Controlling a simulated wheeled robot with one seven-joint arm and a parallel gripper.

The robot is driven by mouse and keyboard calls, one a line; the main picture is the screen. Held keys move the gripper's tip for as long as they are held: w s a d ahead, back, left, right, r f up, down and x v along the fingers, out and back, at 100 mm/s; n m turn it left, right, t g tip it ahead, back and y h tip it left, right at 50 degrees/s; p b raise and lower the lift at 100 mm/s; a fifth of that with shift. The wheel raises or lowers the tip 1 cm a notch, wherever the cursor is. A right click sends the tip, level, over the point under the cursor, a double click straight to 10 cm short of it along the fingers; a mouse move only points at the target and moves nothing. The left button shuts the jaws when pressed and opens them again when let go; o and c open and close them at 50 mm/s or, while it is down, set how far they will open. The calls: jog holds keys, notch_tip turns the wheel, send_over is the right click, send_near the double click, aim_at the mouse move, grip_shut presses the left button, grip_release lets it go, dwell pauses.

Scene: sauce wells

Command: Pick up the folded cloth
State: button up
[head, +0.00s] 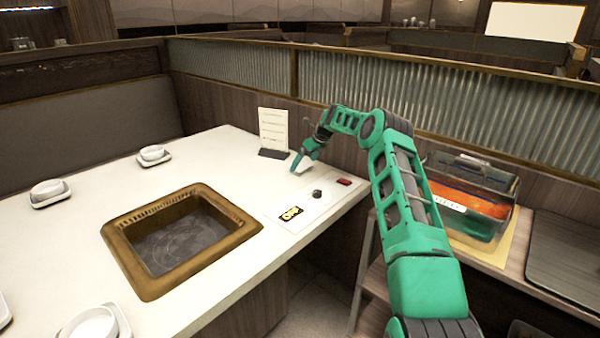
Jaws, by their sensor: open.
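My gripper (299,165) is at the far end of my green arm, pointing down low over the far right part of the white table (225,160). It is open. A small pale patch shows just by its fingertips; it is too small to tell whether this is the folded cloth. I cannot clearly make out a folded cloth anywhere else. Whether the fingertips touch anything is also too small to tell.
A menu card (273,130) stands just left of my gripper. A black knob (317,194), a red item (344,182) and a yellow-black sign (290,213) lie nearer. A brass-rimmed well (133,270) is sunk left. A caddy (462,232) stands right, behind my arm.

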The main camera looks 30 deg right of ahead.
jog(key=shift+x, duration=1.3)
jog(key=shift+c, duration=0.3)
jog(key=c, duration=1.1)
jog(key=shift+o, duration=0.2)
jog(key=shift+r, duration=0.25)
